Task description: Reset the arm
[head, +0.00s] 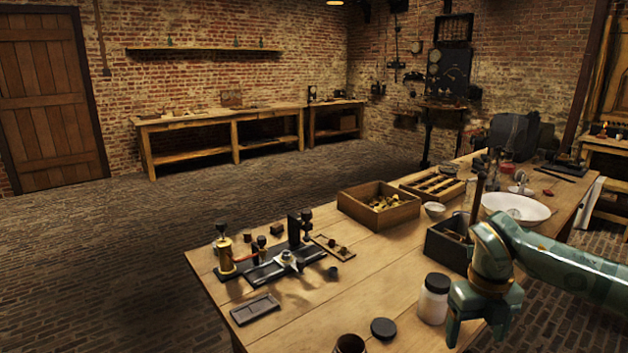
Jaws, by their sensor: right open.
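My right arm (570,265) is teal with brass-coloured joints and reaches in from the right edge over the near right part of the wooden table. My right gripper (478,335) points down and its two fingers are apart. I see nothing between them. It is just right of a glass jar (434,298) with pale contents. I cannot tell whether the gripper touches the jar. My left gripper is not in view.
A dark round lid (383,329) lies left of the jar. A dark open box (448,245) and a white basin (516,208) stand behind the gripper. A wooden crate (378,222) and a metal apparatus (287,262) stand farther left. The table's middle is mostly clear.

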